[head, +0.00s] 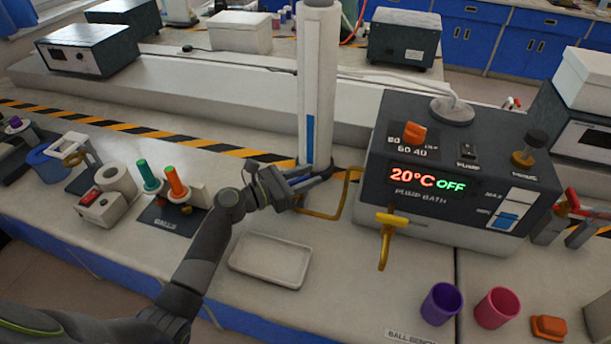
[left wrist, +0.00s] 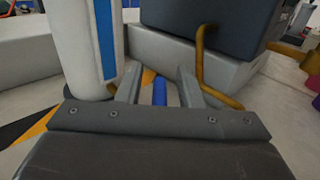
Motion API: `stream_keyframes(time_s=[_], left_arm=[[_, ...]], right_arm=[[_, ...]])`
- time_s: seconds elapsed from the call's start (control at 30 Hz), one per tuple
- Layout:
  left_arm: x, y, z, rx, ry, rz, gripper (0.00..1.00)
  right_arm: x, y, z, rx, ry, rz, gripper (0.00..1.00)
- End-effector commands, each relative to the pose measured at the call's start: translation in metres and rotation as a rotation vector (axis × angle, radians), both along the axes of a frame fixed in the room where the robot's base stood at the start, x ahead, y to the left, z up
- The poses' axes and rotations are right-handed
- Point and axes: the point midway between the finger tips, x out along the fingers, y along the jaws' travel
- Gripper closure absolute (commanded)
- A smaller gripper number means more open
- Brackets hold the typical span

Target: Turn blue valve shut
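The blue valve handle (head: 299,182) is a short blue bar low at the front of the white column (head: 317,90). In the left wrist view the blue bar (left wrist: 159,91) lies between my two grey fingers, with a gap visible on each side. My left gripper (head: 312,184) is open around it, beside the column's foot. The valve body is mostly hidden by the gripper. My right gripper is in neither view.
A brass pipe (head: 345,198) runs from the column to the pump bath (head: 450,170), which has a yellow tap (head: 388,222). A white tray (head: 270,262) lies below my left gripper. Purple (head: 441,304) and pink (head: 497,307) cups stand at the front right.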

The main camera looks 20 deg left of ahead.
Motion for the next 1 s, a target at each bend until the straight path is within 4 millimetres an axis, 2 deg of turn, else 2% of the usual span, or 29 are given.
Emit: stream_keyframes(time_s=[0.07, 0.3, 0.67, 1.0], left_arm=[[0.0, 0.0, 0.0, 0.0, 0.0, 0.0, 0.68], [0.0, 0.0, 0.0, 0.0, 0.0, 0.0, 0.99], [0.0, 0.001, -0.001, 0.001, -0.001, -0.029, 1.0], [-0.002, -0.001, -0.004, 0.002, -0.001, -0.232, 1.0]], right_arm=[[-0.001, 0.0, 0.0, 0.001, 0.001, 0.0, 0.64], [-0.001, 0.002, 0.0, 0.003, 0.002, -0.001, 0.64], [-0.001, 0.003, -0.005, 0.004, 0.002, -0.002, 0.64], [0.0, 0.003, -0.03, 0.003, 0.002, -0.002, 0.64]])
